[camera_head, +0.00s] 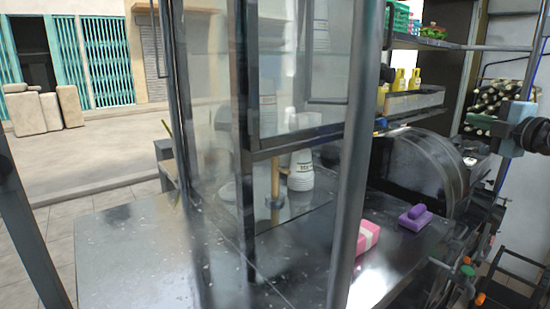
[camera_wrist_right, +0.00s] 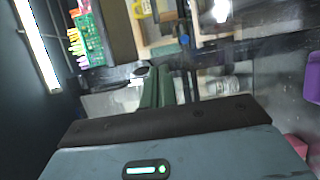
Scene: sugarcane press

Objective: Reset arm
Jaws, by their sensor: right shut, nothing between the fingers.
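My right arm comes in at the right edge of the head view. Its gripper (camera_head: 482,123) points left, above the right end of the dark counter and apart from it. In the right wrist view the two greenish fingers (camera_wrist_right: 158,88) lie together, shut, with nothing between them. My left gripper is not in view.
Glass panels with dark posts stand on the dark counter (camera_head: 120,250). A white bottle (camera_head: 301,171), a pink block (camera_head: 367,236) and a purple piece (camera_head: 415,217) are on the counter. A curved dark machine cover (camera_head: 425,165) stands at the right, near shelves with yellow bottles (camera_head: 398,80).

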